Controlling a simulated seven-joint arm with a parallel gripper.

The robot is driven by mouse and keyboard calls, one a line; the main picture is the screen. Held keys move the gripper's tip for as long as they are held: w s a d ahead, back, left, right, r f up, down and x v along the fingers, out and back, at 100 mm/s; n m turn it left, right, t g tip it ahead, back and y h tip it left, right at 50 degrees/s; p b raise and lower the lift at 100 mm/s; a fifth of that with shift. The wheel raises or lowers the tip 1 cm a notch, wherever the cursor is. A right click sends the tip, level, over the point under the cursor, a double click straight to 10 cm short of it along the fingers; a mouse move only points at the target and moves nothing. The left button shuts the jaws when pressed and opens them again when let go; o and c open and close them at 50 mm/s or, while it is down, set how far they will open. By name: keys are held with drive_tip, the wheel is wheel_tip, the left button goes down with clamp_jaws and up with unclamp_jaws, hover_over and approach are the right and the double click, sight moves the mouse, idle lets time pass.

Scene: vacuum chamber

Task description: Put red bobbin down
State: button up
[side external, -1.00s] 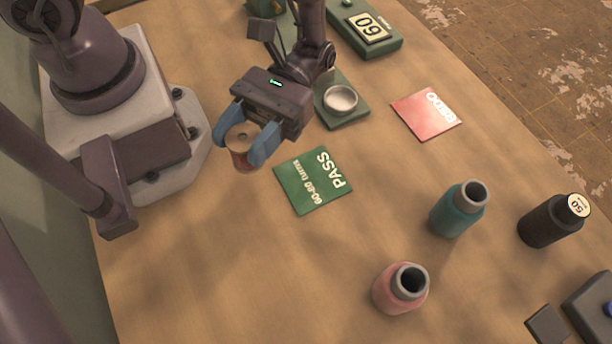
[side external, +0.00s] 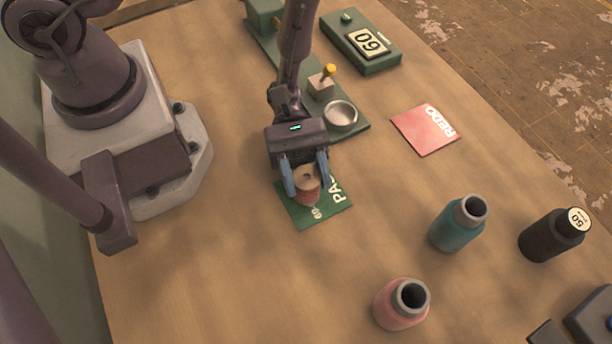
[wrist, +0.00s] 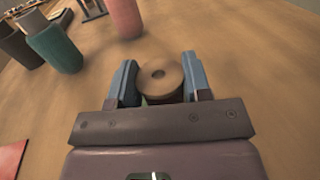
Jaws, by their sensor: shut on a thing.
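My gripper (side external: 306,180) has its two blue fingers shut on the red bobbin (side external: 307,191), which has a tan top flange with a centre hole. In the side view the bobbin is over the green PASS card (side external: 303,217) and hides part of its lettering. I cannot tell whether the bobbin touches the card. In the wrist view the bobbin (wrist: 160,78) sits upright between the fingers, its flange facing the camera. The red REDO card (side external: 424,129) lies apart to the right, bare.
A green device with a round metal dish (side external: 341,114) stands just behind my gripper. A display reading 60 (side external: 370,42) is farther back. A teal bottle (side external: 457,224), a pink bottle (side external: 402,304) and a black bottle (side external: 553,235) stand to the right. The table's front left is clear.

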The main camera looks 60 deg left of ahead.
drive_tip(key=shift+f, duration=0.5)
drive_tip(key=shift+f, duration=0.1)
drive_tip(key=o, duration=1)
drive_tip(key=v, duration=1.2)
